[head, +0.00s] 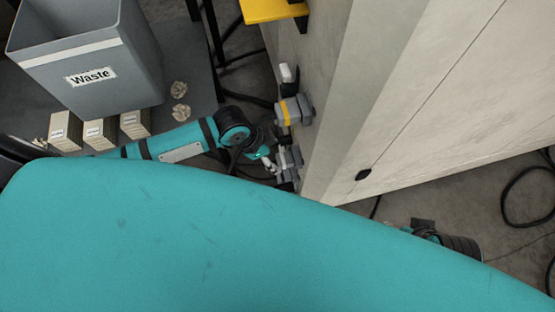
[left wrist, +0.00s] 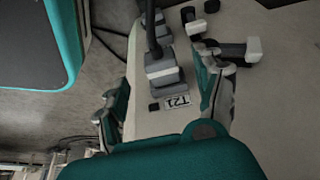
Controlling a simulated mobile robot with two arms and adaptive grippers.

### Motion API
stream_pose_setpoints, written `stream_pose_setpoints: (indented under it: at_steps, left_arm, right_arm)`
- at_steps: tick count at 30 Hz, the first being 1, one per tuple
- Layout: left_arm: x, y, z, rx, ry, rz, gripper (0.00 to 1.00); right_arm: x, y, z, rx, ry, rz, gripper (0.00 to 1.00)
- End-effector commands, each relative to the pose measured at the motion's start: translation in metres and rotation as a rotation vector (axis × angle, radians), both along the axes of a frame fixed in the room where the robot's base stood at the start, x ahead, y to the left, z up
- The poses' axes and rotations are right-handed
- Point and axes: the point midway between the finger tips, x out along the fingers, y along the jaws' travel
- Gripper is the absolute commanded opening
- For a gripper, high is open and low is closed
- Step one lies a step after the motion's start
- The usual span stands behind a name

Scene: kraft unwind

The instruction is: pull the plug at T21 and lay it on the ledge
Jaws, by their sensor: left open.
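The plug at T21 (left wrist: 165,74) is a grey block with a dark cable, seated on the pale panel just above the label T21 (left wrist: 178,101) in the left wrist view. My left gripper (left wrist: 160,84) is open, with one finger on each side of this plug and visible gaps between. In the head view my left gripper (head: 268,160) is beside grey fittings (head: 289,158) on the panel's side; the T21 label is not readable there. I cannot identify the ledge for certain. My right gripper is not in view.
A grey Waste bin (head: 90,60) stands at the upper left, with small boxes (head: 100,132) before it. A grey fitting with a yellow band (head: 293,110) sits above the grey ones. A yellow shelf-like piece (head: 272,9) is at the top. Loose cables lie at the right.

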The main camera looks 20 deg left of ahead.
Motion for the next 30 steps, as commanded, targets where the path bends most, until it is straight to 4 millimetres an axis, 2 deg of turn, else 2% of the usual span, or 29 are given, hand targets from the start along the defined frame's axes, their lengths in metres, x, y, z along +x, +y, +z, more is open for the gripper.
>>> stream_pose_setpoints:
  at_steps: [1,7,12,20,23,30]
  left_arm:
    - [0.002,-0.004,-0.013,0.000,0.002,0.001,0.69]
    - [0.008,-0.012,-0.036,0.000,0.000,0.000,0.69]
    - [0.010,-0.014,-0.043,0.001,0.000,-0.001,0.69]
    - [0.010,-0.015,-0.043,0.001,0.000,-0.001,0.69]
    - [0.010,-0.015,-0.043,0.001,0.000,-0.001,0.59]
    - [0.010,-0.014,-0.043,0.001,0.000,-0.001,0.27]
  right_arm:
    - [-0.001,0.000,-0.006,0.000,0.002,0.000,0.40]
    - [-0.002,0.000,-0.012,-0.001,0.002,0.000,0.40]
    - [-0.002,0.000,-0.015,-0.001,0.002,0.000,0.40]
    - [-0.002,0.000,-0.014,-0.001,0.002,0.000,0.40]
    - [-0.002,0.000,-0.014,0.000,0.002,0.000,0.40]
    - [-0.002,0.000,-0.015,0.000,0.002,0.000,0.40]
